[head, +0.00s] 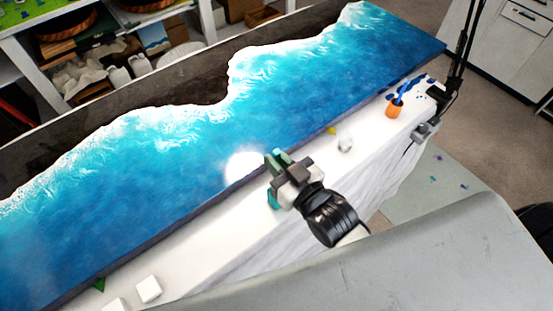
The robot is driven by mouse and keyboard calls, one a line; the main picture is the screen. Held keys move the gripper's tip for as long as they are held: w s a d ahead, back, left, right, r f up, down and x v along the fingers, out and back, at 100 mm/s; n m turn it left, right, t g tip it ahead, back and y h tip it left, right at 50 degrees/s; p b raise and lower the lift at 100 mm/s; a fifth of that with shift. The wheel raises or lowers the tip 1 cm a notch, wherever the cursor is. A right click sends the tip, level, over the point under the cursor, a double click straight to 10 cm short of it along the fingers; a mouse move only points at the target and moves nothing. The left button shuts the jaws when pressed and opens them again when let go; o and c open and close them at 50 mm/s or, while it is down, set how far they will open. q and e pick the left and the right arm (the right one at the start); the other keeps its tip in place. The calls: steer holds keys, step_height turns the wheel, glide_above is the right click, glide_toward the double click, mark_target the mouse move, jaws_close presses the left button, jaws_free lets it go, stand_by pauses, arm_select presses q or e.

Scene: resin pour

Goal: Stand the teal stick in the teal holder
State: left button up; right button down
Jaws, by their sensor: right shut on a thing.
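My right gripper (279,162) is over the near edge of the blue resin table, shut on the teal stick (278,152). Only a short end of the stick shows at the fingertips; the rest is hidden by the gripper. A teal piece that looks like the teal holder (272,200) stands on the white ledge just below and behind the gripper, partly covered by it. I cannot tell whether the stick touches the holder. My left gripper is not in view.
An orange holder (394,110) with a blue stick stands farther right on the white ledge. A small white object (345,144) and a yellow piece (331,130) lie between. White blocks (148,289) and a green piece (99,286) are at lower left. A dark stand (457,60) rises at right.

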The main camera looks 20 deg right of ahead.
steer(key=shift+f+b, duration=0.75)
steer(key=shift+f, duration=0.8)
steer(key=shift+f+b, duration=0.75)
steer(key=shift+f, duration=0.45)
steer(key=c, duration=1.1)
jaws_free()
steer(key=b+v, duration=0.3)
steer(key=v, duration=0.7)
steer(key=shift+s, duration=0.4)
steer(key=shift+d, duration=0.15)
